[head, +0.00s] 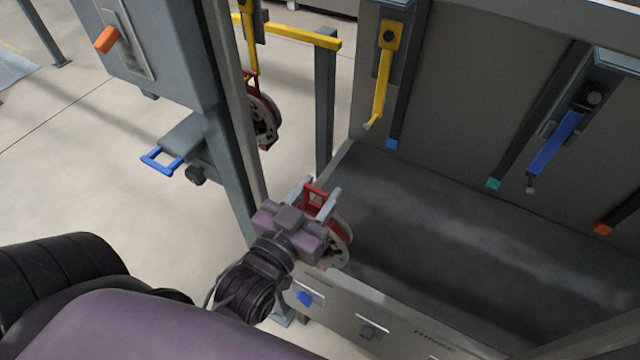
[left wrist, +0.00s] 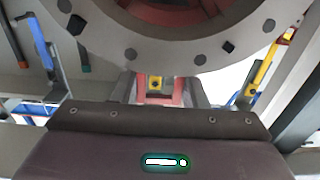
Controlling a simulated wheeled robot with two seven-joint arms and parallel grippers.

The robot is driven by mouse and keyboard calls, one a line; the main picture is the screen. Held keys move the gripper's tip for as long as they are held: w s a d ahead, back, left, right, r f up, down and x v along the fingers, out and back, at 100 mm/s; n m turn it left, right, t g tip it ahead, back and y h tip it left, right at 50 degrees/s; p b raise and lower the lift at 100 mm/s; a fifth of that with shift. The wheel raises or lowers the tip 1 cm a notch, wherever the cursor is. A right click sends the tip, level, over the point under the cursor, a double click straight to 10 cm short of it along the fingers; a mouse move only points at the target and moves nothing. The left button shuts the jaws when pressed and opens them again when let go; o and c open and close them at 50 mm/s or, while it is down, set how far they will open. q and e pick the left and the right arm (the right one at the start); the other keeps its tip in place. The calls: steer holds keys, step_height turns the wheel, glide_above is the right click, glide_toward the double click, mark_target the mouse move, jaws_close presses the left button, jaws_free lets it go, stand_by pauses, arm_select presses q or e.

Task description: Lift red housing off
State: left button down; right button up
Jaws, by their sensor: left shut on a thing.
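The red housing (head: 340,238) is a round part with a grey bolted flange and a red handle frame on top. My left gripper (head: 320,200) is shut on the housing's red handle, with one finger on each side. The housing is held at the near left corner of the dark basin. In the left wrist view the housing's grey flange (left wrist: 190,50) fills the top, and the left gripper (left wrist: 165,92) has the red handle between its fingers. Whether the housing touches the basin edge cannot be told. My right gripper is out of view.
A second red housing (head: 263,118) hangs from a yellow hook at the back left. Another yellow hook (head: 380,90) and a blue hook (head: 555,145) hang over the dark basin (head: 450,235). A grey post and a control box (head: 150,50) stand close on the left.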

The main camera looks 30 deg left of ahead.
arm_select(q)
steer(key=shift+s+r, duration=0.3)
steer(key=shift+s, duration=0.2)
steer(key=s+p, duration=0.4)
steer(key=s, duration=0.3)
steer(key=shift+a, duration=0.15)
